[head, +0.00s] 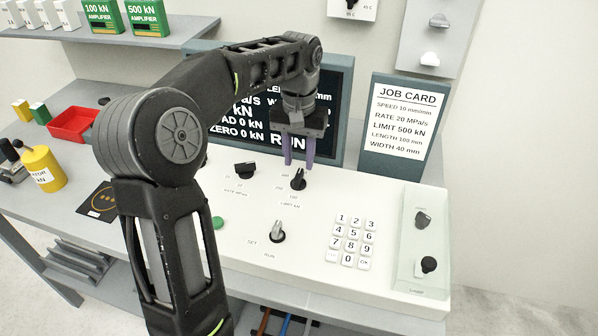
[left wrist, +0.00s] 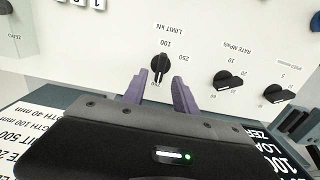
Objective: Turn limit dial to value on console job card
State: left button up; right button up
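The black limit dial (head: 298,181) stands on the white console top, with "LIMIT kN" printed beside it. It also shows in the left wrist view (left wrist: 159,68), with marks 100 and 250 readable and another mark partly hidden near my finger. I cannot tell for sure which mark its pointer is at. The job card (head: 399,125) reads "LIMIT 500 kN". My left gripper (head: 298,163) points down just above the dial. Its two purple fingers are apart, on either side of the dial in the left wrist view (left wrist: 160,78), with nothing held. My right gripper is out of view.
The rate dial (head: 244,169) is left of the limit dial. A SET/RUN switch (head: 277,236), a green button (head: 217,222) and a keypad (head: 351,240) are nearer the front. The screen (head: 335,100) stands behind my gripper. A clear cover (head: 424,240) is at right.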

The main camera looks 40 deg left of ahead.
aim_at(299, 173)
pick_arm(q)
jog(key=shift+f, duration=2)
jog(key=shift+c, duration=0.5)
grip_shut()
